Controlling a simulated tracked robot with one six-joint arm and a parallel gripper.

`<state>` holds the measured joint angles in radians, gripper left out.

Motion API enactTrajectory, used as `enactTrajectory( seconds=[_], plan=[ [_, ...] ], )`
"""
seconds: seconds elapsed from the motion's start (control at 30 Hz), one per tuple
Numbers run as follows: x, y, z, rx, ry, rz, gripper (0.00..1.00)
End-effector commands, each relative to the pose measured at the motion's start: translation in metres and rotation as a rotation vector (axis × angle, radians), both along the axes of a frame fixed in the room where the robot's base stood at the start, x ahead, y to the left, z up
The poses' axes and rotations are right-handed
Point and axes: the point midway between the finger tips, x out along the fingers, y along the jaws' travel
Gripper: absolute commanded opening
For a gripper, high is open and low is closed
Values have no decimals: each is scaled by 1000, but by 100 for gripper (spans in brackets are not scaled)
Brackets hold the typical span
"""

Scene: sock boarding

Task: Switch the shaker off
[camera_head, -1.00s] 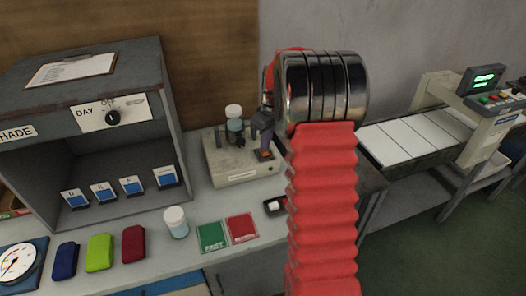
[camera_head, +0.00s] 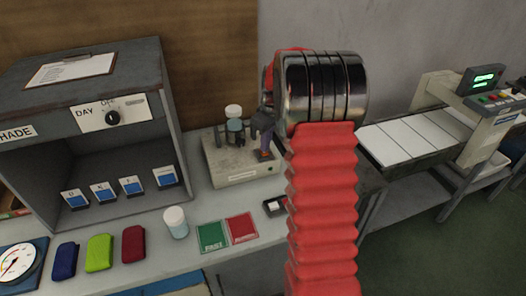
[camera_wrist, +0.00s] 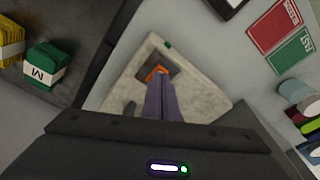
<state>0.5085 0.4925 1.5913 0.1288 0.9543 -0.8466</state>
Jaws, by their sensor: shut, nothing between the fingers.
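The shaker (camera_head: 226,177) is a pale speckled box on the bench, with a capped bottle (camera_head: 234,126) standing upright on its left part. It also shows in the wrist view (camera_wrist: 205,82). A dark switch plate with an orange-edged rocker (camera_wrist: 155,71) sits on its top. My gripper (camera_head: 265,154) is shut and empty, its fingers pointing down at the rocker. In the wrist view the fingertips (camera_wrist: 160,78) overlap the rocker and hide part of it. I cannot tell whether they touch or press it.
A grey shade cabinet (camera_head: 172,110) stands close on the left. In front are a white-lidded jar (camera_head: 176,222), green (camera_head: 212,237) and red (camera_head: 242,228) cards, and a small dark tray (camera_head: 274,207). A conveyor (camera_head: 415,137) is on the right.

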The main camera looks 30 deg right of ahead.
Motion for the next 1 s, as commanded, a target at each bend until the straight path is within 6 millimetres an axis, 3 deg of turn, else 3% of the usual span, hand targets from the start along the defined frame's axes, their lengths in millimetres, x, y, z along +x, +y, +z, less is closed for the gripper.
enactTrajectory(
  seconds=[1.0],
  plan=[
    [0,1,-11,1,0,1,0]
  ],
)
